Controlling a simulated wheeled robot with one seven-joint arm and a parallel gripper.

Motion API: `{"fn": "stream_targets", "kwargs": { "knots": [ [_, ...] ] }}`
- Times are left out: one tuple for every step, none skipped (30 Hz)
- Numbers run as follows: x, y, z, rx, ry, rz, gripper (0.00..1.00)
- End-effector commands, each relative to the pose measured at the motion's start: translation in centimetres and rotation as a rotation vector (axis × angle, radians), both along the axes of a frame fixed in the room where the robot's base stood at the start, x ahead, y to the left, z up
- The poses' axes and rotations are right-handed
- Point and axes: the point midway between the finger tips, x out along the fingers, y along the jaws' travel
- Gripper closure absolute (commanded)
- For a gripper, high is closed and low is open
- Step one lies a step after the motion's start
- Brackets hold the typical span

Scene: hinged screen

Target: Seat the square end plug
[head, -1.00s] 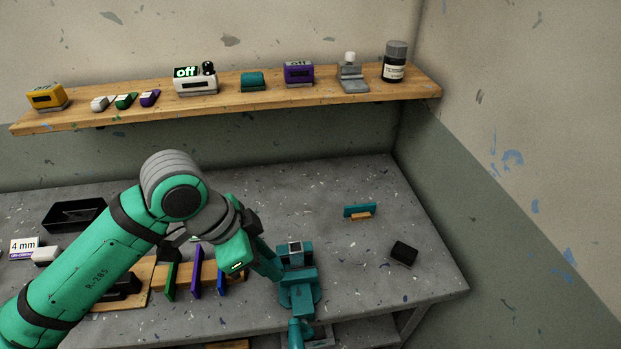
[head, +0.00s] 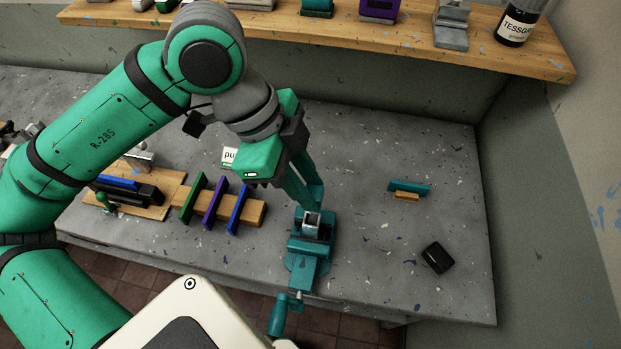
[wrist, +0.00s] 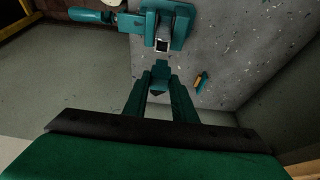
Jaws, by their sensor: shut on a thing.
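A teal vise (head: 302,262) stands at the table's front edge. A pale square tube (head: 311,221) with a dark open end stands in its jaws; in the wrist view the tube (wrist: 161,45) is just beyond my fingertips. My gripper (head: 312,194) is just behind the tube, with its fingers pointing down. In the wrist view my gripper (wrist: 160,82) is shut on a small teal and dark piece (wrist: 159,76), apparently the end plug, apart from the tube's opening. The fingers hide much of the piece, and the head view does not show it clearly.
A wooden rack (head: 253,211) with green, purple and blue plates stands left of the vise. A black block (head: 437,257) and a small teal and wood piece (head: 409,189) lie to the right. A wooden shelf (head: 400,38) runs along the wall. The table between is clear.

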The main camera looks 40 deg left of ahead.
Motion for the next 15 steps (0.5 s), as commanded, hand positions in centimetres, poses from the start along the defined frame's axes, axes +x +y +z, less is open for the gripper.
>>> {"fn": "stream_targets", "kwargs": {
  "knots": [
    [0.0, 0.0, 0.0, 0.0, 0.0, 0.001, 0.98],
    [0.0, 0.1, 0.0, -0.001, 0.001, 0.001, 0.98],
    [-0.1, 0.1, -0.1, -0.002, 0.001, 0.0, 0.98],
    [-0.1, 0.1, -0.3, -0.002, 0.002, 0.001, 0.98],
    [-0.1, 0.1, -0.4, -0.002, 0.001, 0.002, 0.98],
    [-0.1, 0.2, -0.7, -0.002, 0.002, 0.003, 0.98],
    [-0.1, 0.2, -0.9, -0.003, 0.0, 0.004, 0.98],
    [-0.1, 0.2, -1.1, -0.002, 0.001, 0.005, 0.98],
    [-0.1, 0.2, -1.5, -0.003, 0.002, 0.005, 0.98],
    [-0.1, 0.2, -1.8, -0.003, 0.002, 0.005, 0.98],
    [-0.1, 0.2, -2.0, -0.003, 0.002, 0.005, 0.98],
    [-0.1, 0.3, -2.4, -0.002, 0.001, 0.006, 0.98],
    [-0.2, 0.3, -2.6, -0.002, 0.001, 0.006, 0.98],
    [-0.2, 0.3, -2.9, -0.002, 0.001, 0.006, 0.98],
    [-0.2, 0.3, -3.2, -0.003, 0.002, 0.005, 0.98]
  ]
}}
